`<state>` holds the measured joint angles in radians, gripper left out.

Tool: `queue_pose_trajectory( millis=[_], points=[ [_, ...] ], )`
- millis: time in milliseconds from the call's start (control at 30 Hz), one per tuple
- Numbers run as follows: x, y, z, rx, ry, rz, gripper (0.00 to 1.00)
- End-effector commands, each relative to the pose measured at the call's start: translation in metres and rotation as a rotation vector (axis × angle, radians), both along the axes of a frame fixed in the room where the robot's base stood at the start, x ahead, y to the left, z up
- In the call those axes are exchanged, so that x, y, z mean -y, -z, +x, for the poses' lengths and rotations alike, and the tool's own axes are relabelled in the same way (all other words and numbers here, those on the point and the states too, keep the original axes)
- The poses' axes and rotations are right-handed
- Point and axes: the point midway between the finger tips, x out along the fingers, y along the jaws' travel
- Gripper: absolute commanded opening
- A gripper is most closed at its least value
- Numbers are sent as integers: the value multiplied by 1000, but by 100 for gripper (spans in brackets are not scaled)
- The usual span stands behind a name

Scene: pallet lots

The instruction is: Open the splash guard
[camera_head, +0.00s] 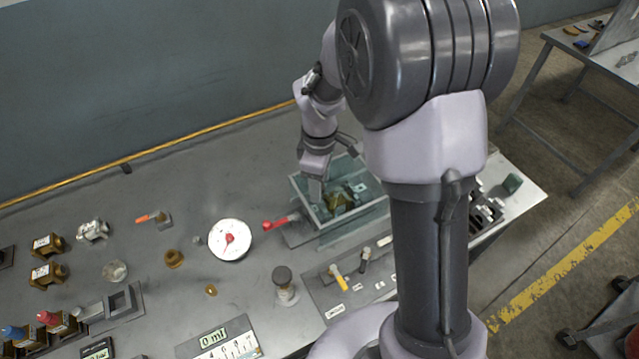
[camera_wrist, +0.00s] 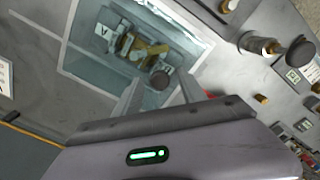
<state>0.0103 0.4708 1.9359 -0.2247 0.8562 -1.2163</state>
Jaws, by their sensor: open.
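The splash guard (camera_head: 362,219) is a clear, greenish box with pale edges at the right part of the bench. Brass-coloured parts (camera_head: 338,201) show inside it. In the wrist view the guard's clear panel (camera_wrist: 92,82) fills the upper left, with the brass parts and a letter "A" label behind it. My gripper (camera_head: 315,190) points down at the guard's left back side. In the wrist view its two fingers (camera_wrist: 160,92) are apart, with a dark round knob seen between them. I cannot tell whether the fingers touch the guard.
A red-handled lever (camera_head: 275,225) lies just left of the guard. A white dial (camera_head: 230,239) is farther left. A panel with a yellow switch (camera_head: 338,277) is in front. Several bottles and small parts stand at the left.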

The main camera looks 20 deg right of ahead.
Motion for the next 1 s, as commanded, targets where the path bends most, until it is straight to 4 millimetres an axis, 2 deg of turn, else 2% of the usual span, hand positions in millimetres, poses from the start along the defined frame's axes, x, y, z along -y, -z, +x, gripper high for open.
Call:
queue_pose_trajectory(
  millis=[133,167,300,400,1000],
  points=[
    [0,-1,0,0,0,0,48],
    [0,-1,0,0,0,0,45],
    [0,-1,0,0,0,0,17],
    [0,-1,0,0,0,0,0],
    [0,-1,0,1,0,0,0]
  ],
)
